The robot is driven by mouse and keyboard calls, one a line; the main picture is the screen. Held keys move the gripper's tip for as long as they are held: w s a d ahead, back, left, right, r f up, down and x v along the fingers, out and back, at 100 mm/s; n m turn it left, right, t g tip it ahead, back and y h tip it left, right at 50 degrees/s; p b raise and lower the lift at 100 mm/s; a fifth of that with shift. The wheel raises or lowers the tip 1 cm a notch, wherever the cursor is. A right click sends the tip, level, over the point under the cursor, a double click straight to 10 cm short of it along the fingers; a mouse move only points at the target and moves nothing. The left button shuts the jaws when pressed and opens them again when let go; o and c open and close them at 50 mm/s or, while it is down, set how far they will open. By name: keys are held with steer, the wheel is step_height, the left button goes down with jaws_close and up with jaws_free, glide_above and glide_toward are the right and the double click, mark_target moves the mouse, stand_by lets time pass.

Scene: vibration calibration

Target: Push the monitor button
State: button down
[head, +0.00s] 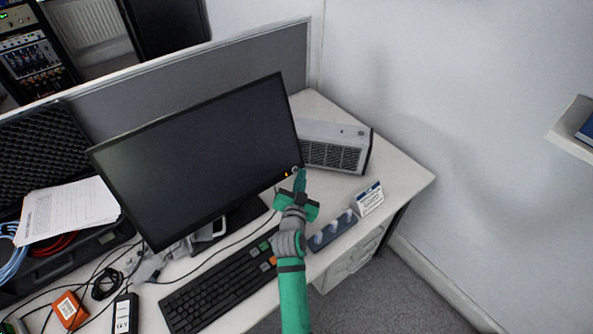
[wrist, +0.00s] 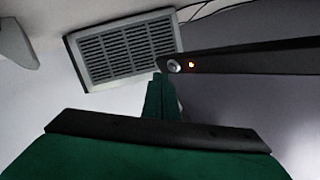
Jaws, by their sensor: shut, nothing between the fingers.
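The monitor (head: 200,155) is a large black screen standing on the white desk, dark all over. Its round silver button (head: 295,169) is at the lower right corner of the frame, with a small orange light beside it. In the wrist view the button (wrist: 174,66) shows at the end of the black bezel, the light just to its right. My gripper (head: 300,176) is green and shut, with nothing in it. Its fingertips (wrist: 160,76) are very close to the button, just below and left of it in the wrist view. I cannot tell whether they touch it.
A grey vented box (head: 335,146) stands behind the monitor's right corner. A black keyboard (head: 222,285) lies in front. A dark holder (head: 333,231) and a small white card (head: 369,198) are to the right of my arm. Cables and papers (head: 65,210) crowd the left. The desk's right corner is clear.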

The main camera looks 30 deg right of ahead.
steer(key=shift+s+d+r, duration=0.1)
steer(key=shift+s+r, duration=0.25)
steer(key=shift+s, duration=0.5)
steer(key=shift+s+d+r, duration=0.1)
steer(key=shift+s+r, duration=0.3)
steer(key=shift+s, duration=0.5)
steer(key=shift+s+r, duration=0.35)
steer(key=shift+s, duration=0.5)
steer(key=shift+f, duration=0.1)
